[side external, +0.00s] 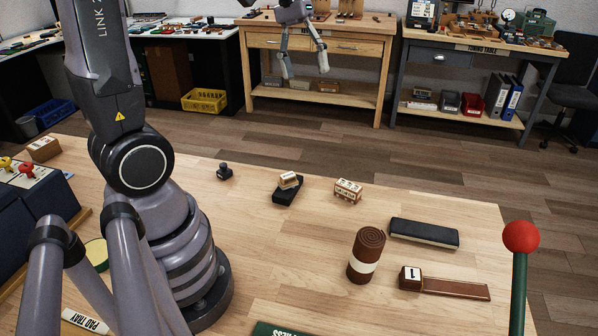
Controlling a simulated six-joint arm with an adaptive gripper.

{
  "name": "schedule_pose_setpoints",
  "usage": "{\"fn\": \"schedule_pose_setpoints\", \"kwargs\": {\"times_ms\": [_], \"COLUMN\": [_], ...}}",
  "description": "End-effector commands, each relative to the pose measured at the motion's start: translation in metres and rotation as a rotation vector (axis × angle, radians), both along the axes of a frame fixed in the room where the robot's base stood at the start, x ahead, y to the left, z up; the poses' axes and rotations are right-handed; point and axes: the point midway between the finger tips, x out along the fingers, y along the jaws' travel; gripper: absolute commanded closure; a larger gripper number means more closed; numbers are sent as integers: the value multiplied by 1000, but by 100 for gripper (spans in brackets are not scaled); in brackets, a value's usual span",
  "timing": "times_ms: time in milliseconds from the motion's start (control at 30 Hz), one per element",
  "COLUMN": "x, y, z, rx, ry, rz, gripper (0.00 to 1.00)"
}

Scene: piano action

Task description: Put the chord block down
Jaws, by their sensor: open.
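A small pale wooden block with dark markings (348,190) sits on the light wooden table (290,240). A similar pale block (289,180) rests on a black pad (287,195) to its left. The markings are too small to read, so I cannot tell which is the chord block. My gripper (305,71) is at the top of the side view, fingers pointing down and spread apart. Nothing shows between the fingers. It appears raised, clear of both blocks.
A small black piece (224,171) stands left. A red ball on a green post (520,237) rises at front right.

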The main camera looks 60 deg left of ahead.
Motion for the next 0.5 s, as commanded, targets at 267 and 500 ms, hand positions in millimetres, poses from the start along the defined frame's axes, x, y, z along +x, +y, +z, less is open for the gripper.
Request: {"fn": "schedule_pose_setpoints", "kwargs": {"times_ms": [267,500], "x": [-101,-132], "y": [-12,-7], "z": [26,23], "rx": [333,459], "ry": [-372,-525], "rz": [-313,-426], "gripper": [40,40]}}
